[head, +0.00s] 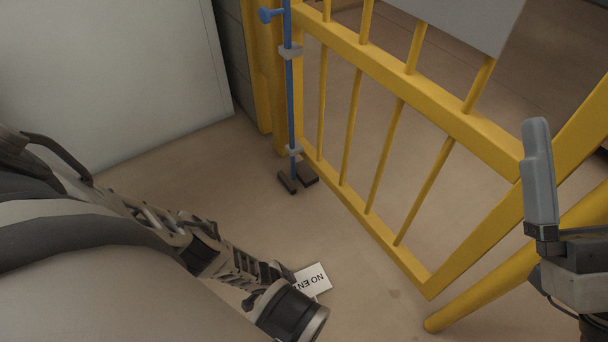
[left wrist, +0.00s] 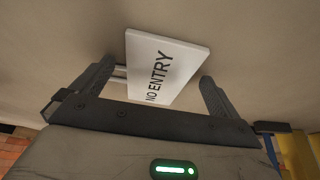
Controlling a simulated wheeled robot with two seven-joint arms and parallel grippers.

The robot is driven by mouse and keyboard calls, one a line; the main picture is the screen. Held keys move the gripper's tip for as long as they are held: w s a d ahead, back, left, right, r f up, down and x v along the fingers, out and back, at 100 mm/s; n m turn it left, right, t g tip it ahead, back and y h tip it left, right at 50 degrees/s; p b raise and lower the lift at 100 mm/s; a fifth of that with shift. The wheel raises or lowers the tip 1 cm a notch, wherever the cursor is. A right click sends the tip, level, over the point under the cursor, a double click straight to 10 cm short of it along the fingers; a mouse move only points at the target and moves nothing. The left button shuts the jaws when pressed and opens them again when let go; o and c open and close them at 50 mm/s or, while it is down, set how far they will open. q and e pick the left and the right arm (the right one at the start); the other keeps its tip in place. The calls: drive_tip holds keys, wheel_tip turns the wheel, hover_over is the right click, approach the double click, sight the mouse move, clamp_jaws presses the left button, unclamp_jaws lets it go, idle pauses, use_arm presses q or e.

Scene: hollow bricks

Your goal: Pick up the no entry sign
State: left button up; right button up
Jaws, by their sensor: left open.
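The no entry sign (head: 316,279) is a small white board with black "NO ENTRY" lettering. In the head view it is low on the floor, partly hidden by my left arm. In the left wrist view the sign (left wrist: 165,62) shows between the two spread dark fingers of my left gripper (left wrist: 158,72), with a gap on each side. Two thin pale bars show at the sign's left edge. In the head view my left gripper (head: 266,272) is beside the sign. My right gripper (head: 541,185) is at the right edge, with one grey finger pointing up; its opening does not show.
A yellow barred gate (head: 410,125) runs across the right side. A blue post (head: 290,95) with dark feet stands by its hinge side. A white panel (head: 110,75) is at the back left. Bare floor (head: 220,165) lies between panel and gate.

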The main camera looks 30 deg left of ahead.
drive_tip(key=shift+r+n, duration=0.1)
drive_tip(key=shift+n, duration=0.2)
use_arm(q)
drive_tip(key=shift+s+f, duration=0.1)
drive_tip(key=c, duration=1.1)
drive_tip(key=shift+c, duration=0.2)
wheel_tip(320, 180, up, 5)
drive_tip(key=p, duration=0.4)
drive_tip(key=shift+p, duration=0.4)
drive_tip(key=shift+r+p, duration=2.4)
drive_tip(key=shift+r, duration=0.2)
use_arm(e)
wheel_tip(320, 180, down, 12)
drive_tip(key=m+g+h, duration=0.5)
drive_tip(key=m+h, duration=0.3)
drive_tip(key=m, duration=0.2)
drive_tip(key=shift+s+g, duration=0.3)
drive_tip(key=shift+s, duration=0.05)
